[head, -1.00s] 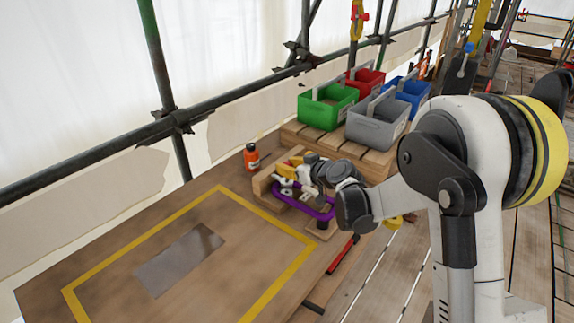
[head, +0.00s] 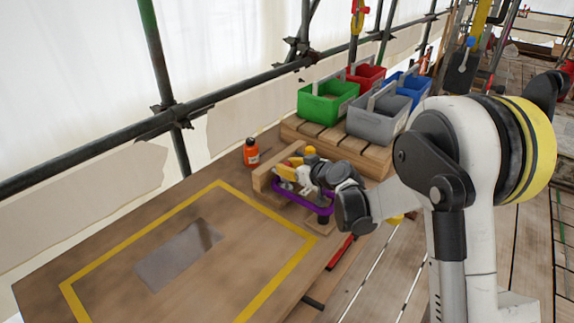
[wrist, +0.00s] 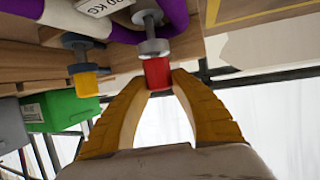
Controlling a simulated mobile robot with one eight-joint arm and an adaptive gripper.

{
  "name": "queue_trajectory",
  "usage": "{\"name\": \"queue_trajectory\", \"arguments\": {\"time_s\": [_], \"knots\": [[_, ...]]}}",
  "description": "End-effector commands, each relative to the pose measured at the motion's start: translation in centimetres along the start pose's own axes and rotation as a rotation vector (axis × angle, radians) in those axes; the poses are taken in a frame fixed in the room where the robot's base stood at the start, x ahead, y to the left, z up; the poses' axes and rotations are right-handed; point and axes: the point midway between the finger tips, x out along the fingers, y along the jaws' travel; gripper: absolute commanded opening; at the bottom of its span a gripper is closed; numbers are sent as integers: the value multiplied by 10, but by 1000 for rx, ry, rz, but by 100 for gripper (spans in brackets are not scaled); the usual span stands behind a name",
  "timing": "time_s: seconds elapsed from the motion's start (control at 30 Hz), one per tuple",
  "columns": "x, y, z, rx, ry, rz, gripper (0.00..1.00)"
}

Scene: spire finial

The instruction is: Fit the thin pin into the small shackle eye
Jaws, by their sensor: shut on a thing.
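My gripper (wrist: 158,92) has yellow fingers shut on the red head of a pin (wrist: 157,74). The pin's grey collar and shaft point away from the fingers, toward the purple sling (wrist: 178,18) and a white tag (wrist: 100,5). Whether the pin's tip is inside a shackle eye cannot be told, as the shackle is not clear. A second pin with a yellow head (wrist: 85,84) stands to the left, apart from the fingers. In the head view my gripper (head: 291,172) is small and partly hidden by my wrist, above the purple sling (head: 304,201).
A wooden block (head: 279,166) stands by the sling. An orange bottle (head: 251,154) stands left of it. Green (head: 327,101) and grey (head: 374,121) bins are on a slatted crate behind. The table inside the yellow outline (head: 120,250) is clear but for a grey patch.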

Motion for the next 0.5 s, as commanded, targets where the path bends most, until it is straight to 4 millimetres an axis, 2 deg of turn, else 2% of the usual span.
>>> {"name": "queue_trajectory", "arguments": {"time_s": [0.2,0.23,0.27,0.3,0.5], "knots": [[2,0,6,0,0,0,0],[2,0,5,0,0,0,36],[2,0,5,0,0,0,45],[2,0,5,0,0,0,50],[2,0,5,0,0,0,50]]}}
